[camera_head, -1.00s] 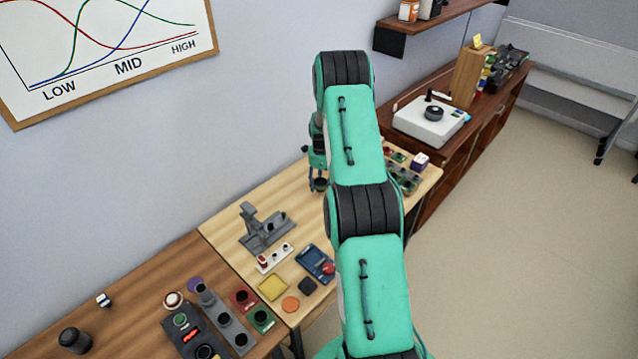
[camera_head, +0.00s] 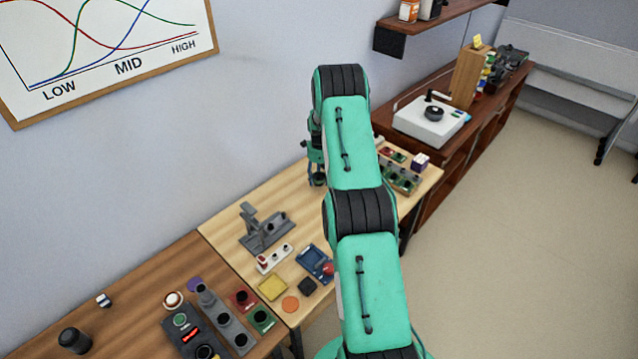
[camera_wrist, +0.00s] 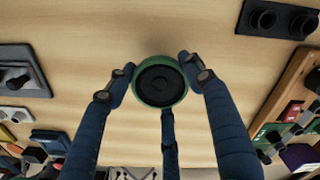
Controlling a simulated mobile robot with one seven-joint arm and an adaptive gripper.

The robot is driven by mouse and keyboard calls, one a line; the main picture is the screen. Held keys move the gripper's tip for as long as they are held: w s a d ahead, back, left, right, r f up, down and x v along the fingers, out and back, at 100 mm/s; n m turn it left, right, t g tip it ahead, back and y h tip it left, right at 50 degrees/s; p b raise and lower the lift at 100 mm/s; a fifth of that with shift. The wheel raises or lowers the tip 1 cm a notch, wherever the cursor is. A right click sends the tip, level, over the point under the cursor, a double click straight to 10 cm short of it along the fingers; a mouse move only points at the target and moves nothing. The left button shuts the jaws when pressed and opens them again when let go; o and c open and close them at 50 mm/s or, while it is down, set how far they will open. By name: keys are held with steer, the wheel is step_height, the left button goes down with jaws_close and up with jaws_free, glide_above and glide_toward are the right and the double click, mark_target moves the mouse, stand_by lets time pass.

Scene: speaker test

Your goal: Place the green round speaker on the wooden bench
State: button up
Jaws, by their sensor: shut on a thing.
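The green round speaker (camera_wrist: 160,80) has a green rim and a dark front. It sits between the blue-padded fingers of my gripper (camera_wrist: 158,82) in the wrist view, over pale wood. My gripper is shut on it. In the head view my gripper (camera_head: 317,172) is above the far part of the pale wooden bench (camera_head: 300,222), partly behind my arm, and the speaker there is too small to make out clearly. I cannot tell whether the speaker touches the bench.
A grey stand (camera_head: 262,230), a blue tray (camera_head: 313,260) and a yellow square (camera_head: 272,287) lie on the bench's near part. Green boards (camera_head: 400,178) lie to the gripper's right. A darker brown table (camera_head: 130,285) adjoins at left. Bare wood surrounds the gripper.

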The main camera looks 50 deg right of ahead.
mark_target(319, 182)
steer(key=shift+f, duration=1.45)
steer(key=shift+f, duration=0.1)
steer(key=o, duration=1.5)
steer(key=shift+c, duration=0.2)
steer(key=shift+r, duration=6.1)
